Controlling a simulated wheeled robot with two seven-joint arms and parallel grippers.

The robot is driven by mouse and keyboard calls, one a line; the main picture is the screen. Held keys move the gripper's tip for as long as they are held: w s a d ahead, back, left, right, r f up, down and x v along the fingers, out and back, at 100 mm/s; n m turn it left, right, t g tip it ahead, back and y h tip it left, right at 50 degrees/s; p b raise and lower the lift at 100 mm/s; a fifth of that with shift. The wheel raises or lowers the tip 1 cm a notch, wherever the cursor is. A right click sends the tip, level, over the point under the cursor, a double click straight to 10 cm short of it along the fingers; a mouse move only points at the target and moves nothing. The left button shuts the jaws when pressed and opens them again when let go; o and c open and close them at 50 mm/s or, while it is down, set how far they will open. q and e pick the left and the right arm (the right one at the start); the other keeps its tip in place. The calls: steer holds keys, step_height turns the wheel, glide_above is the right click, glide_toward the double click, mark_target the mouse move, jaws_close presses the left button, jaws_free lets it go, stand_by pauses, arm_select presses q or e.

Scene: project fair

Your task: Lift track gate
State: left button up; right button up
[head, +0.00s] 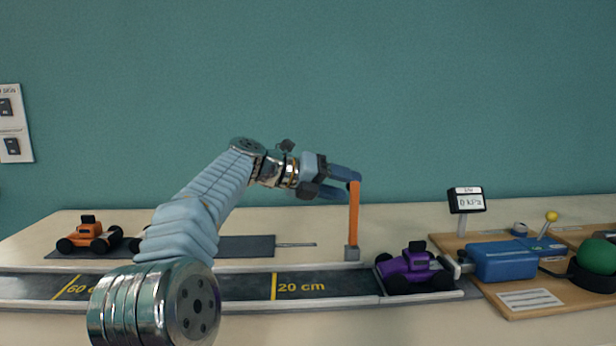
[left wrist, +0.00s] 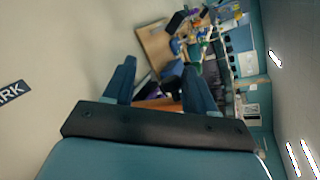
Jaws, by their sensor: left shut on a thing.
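The track gate is an orange bar (head: 354,212) standing upright on a small grey base (head: 351,253) at the far rail of the track, in the head view. My left gripper (head: 352,182) reaches in from the left and is shut on the bar's top end. In the left wrist view, orange of the gate (left wrist: 155,103) shows between the two fingers (left wrist: 158,78). The dark track (head: 330,286) carries yellow distance marks. A purple car (head: 409,267) stands on the track just right of the gate. My right gripper is not in view.
An orange car (head: 89,236) stands on a dark mat behind the track at the left. A wooden board (head: 520,300) at the right holds a blue cylinder device (head: 501,262), a pressure display (head: 467,200) and a green ball (head: 597,256).

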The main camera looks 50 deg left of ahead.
arm_select(q)
steer(key=v, duration=1.2)
